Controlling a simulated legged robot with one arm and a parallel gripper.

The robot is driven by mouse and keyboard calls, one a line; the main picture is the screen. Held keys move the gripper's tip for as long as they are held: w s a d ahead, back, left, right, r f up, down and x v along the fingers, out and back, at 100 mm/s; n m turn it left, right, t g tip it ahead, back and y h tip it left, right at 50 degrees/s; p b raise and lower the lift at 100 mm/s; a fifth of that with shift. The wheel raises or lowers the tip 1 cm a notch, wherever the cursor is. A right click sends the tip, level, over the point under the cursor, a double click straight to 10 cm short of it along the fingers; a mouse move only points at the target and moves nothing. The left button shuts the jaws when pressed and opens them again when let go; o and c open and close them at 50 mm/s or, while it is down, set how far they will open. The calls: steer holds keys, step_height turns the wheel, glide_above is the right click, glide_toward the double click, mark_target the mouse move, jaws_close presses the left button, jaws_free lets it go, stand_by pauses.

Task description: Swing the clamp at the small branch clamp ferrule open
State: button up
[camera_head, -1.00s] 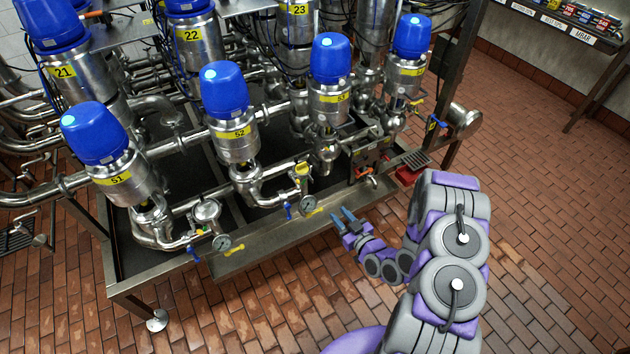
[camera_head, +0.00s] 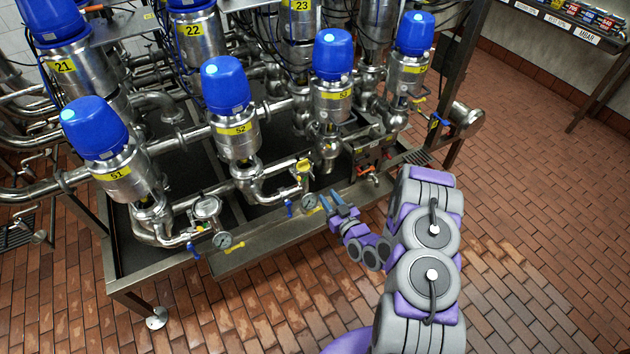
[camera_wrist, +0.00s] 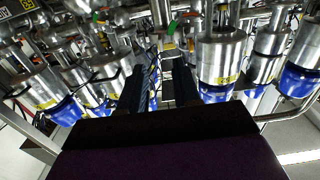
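My gripper (camera_head: 332,196) is in front of the valve rack's front edge, right of the lower pressure gauge. Its two blue-grey fingers are apart with nothing between them. In the wrist view the dark fingers (camera_wrist: 159,82) are also apart, with steel pipework beyond them. A small steel outlet with an orange-red handle (camera_head: 371,179) lies to the right of my gripper, apart from it. I cannot tell for certain which fitting is the small branch clamp ferrule, and its clamp is too small to make out.
Blue-capped valves 51, 52 (camera_head: 234,130) and 53 (camera_head: 332,90) stand along the rack above a steel drip tray (camera_head: 262,247). Pressure gauges (camera_head: 309,202) and blue-handled small valves are near its front. The brick floor (camera_head: 520,200) to the right is clear.

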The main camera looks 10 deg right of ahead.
steer(key=b+x, duration=0.2)
steer(key=x, duration=0.7)
steer(key=shift+w+a, duration=0.2)
steer(key=shift+w, duration=0.1)
jaws_close()
steer(key=shift+r, duration=0.15)
stand_by(1.0)
